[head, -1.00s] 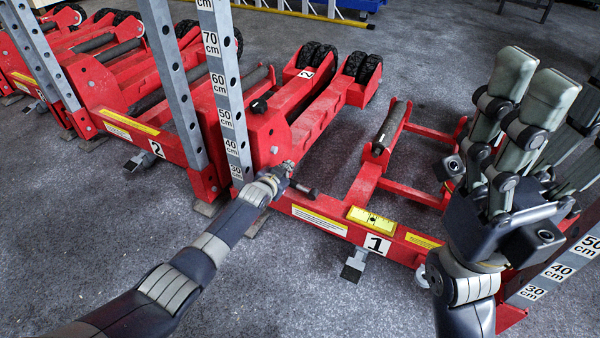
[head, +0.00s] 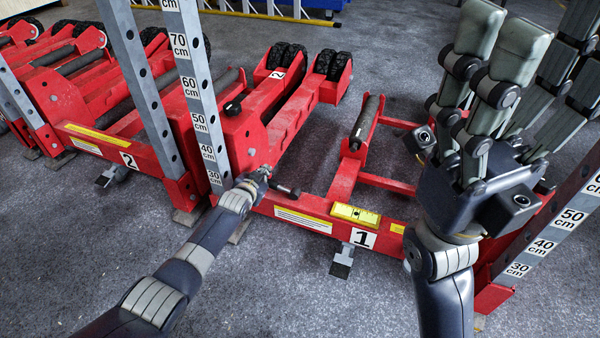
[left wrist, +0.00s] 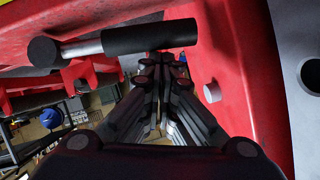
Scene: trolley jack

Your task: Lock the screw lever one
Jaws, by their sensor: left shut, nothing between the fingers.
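The screw lever (head: 287,190), with a dark handle, juts from the red frame of the trolley jack marked 1 (head: 296,219). In the left wrist view the lever's black grip (left wrist: 150,38) and silver rod lie nearly level across the top. My left gripper (head: 263,173) is right at the lever in the head view, and its fingers (left wrist: 160,70) are shut together just below the grip in the wrist view. Nothing shows between them; I cannot tell whether they touch the lever. My right gripper (head: 530,55) is raised at the right, fingers spread and empty.
A measuring post (head: 196,95) stands beside the left arm, another (head: 558,222) at the right. A second red jack marked 2 (head: 150,166) stands at the left. A foot pedal (head: 342,262) sits below label 1. The grey floor in front is clear.

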